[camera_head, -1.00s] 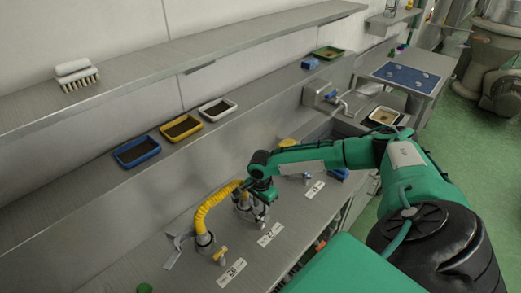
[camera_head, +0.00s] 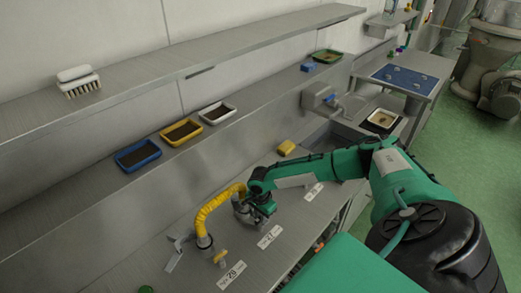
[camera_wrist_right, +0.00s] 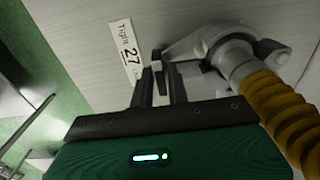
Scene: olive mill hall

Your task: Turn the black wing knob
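My right gripper (camera_head: 262,207) is low over the steel bench, beside the metal fitting (camera_head: 242,212) at the right end of the yellow hose (camera_head: 212,205). In the right wrist view the two dark fingers of my right gripper (camera_wrist_right: 160,72) stand apart. The small black wing knob (camera_wrist_right: 158,59) shows at the gap between the fingertips, beside the grey metal fitting (camera_wrist_right: 215,45); whether the fingers touch it I cannot tell. In the head view the gripper hides the knob. My left gripper is not in view.
A label marked 27 (camera_wrist_right: 127,50) lies by the knob. A yellow sponge (camera_head: 286,147) lies behind my arm. Blue (camera_head: 138,155), yellow (camera_head: 181,131) and white (camera_head: 217,112) trays line the ledge above.

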